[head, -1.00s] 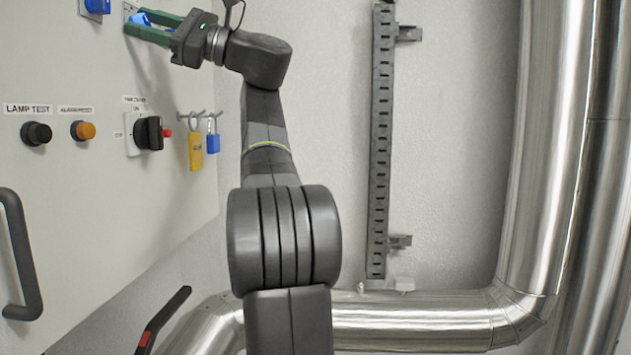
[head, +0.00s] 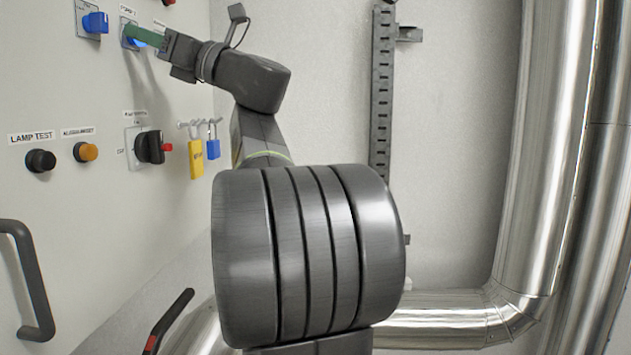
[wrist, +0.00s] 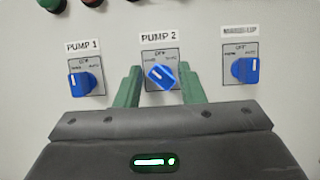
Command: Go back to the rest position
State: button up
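My gripper (wrist: 160,90) is at the panel's upper part, with its two green fingers apart on either side of the blue PUMP 2 knob (wrist: 160,77). In the wrist view the knob is turned at a slant and a gap shows between it and the fingers, so the gripper is open and empty. In the head view my gripper (head: 143,38) points left at the panel, and the knob is partly hidden behind the fingers. My arm is bent and still reaches up to the panel.
The blue PUMP 1 knob (wrist: 83,84) and another blue knob (wrist: 245,70) flank it. Below are a black rotary switch (head: 150,147), yellow padlock (head: 196,160) and blue padlock (head: 213,149). A slotted rail (head: 381,100) and large metal pipes (head: 545,150) stand to the right.

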jog(key=w+b+v, duration=0.1)
jog(key=b+v, duration=0.3)
jog(key=v, duration=0.7)
jog(key=shift+s+d+f, duration=0.25)
jog(key=shift+s+d, duration=0.15)
jog(key=shift+f, duration=0.1)
